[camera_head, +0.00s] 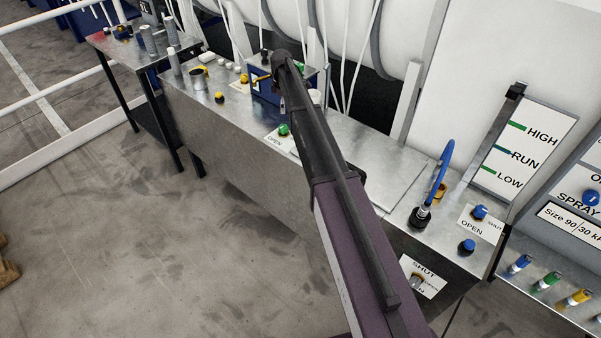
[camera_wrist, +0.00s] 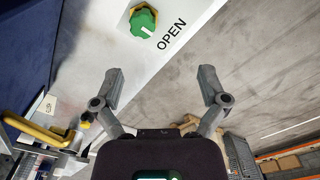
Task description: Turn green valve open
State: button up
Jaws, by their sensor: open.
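The green valve (camera_head: 283,130) is a small round knob on the steel bench, beside a white plate with the word OPEN. In the wrist view the green valve (camera_wrist: 143,22) is ridged, has a brass-coloured base and carries a white mark on its lower right, on the side near the word OPEN. My gripper (camera_wrist: 161,84) is open and empty, its two fingers spread wide. The knob lies beyond the fingertips, a little left of their middle, and nothing touches it. In the head view my arm covers part of the plate and most of my gripper.
A blue box (camera_head: 268,88) stands on the bench close behind the green valve. A yellow handle (camera_wrist: 35,130) shows at the left in the wrist view. Blue knobs and a tall blue lever (camera_head: 440,172) stand at the bench's right end. The floor in front is clear.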

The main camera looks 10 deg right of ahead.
jog(key=s+f+m+b, duration=0.3)
jog(key=s+f+m, duration=0.1)
jog(key=s, duration=1)
jog(key=s+f+m+b, duration=0.3)
jog(key=s+m, duration=0.3)
jog(key=s, duration=0.8)
jog(key=shift+s+f+b, duration=0.2)
jog(key=shift+f+b, duration=0.15)
jog(key=shift+b, duration=0.35)
jog(key=s+m, duration=0.5)
jog(key=s, duration=0.9)
jog(key=shift+c, duration=0.2)
jog(key=c, duration=0.5)
jog(key=shift+o, duration=0.2)
